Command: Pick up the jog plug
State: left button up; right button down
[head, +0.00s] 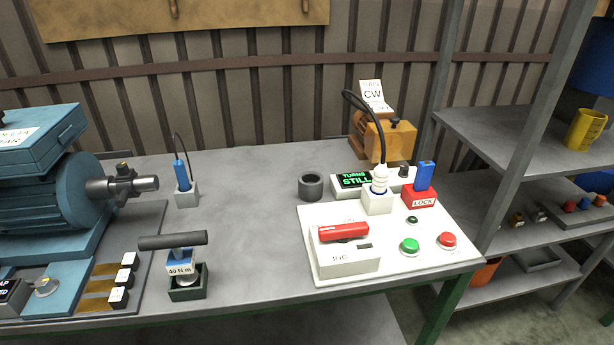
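A white box labelled JOG (347,262) stands at the front of the white control panel. A red bar-shaped piece (343,232) lies across its top. Behind it, a white ribbed plug (380,180) with a black cable sits upright in a white socket block (377,203). A blue plug-like piece (180,170) with a thin dark cable stands upright in a grey block (187,195) at the left. No piece other than the box carries a readable JOG label, so I cannot tell for certain which is the jog plug. Neither of my grippers is in view.
A display reading TURNS STILL (352,181), a red LOCK block (420,198) with a blue piece, and green (409,245) and red (447,239) buttons surround the plug. A dark ring (311,186) stands left. The blue motor (60,205) fills the far left. The table's middle is clear.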

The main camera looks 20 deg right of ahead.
aim_at(379, 182)
jog(key=l+u, duration=0.25)
jog(key=l, duration=0.15)
jog(key=l+u, duration=0.2)
jog(key=l, duration=0.2)
jog(key=k+l+u, duration=0.1)
jog(key=l+u, duration=0.15)
jog(key=l, duration=0.15)
jog(key=k+l+u, duration=0.2)
jog(key=l, duration=0.2)
jog(key=l+u, duration=0.25)
jog(key=l, duration=0.15)
jog(key=k+l+u, duration=0.2)
jog(key=l, duration=0.15)
jog(key=i, duration=0.05)
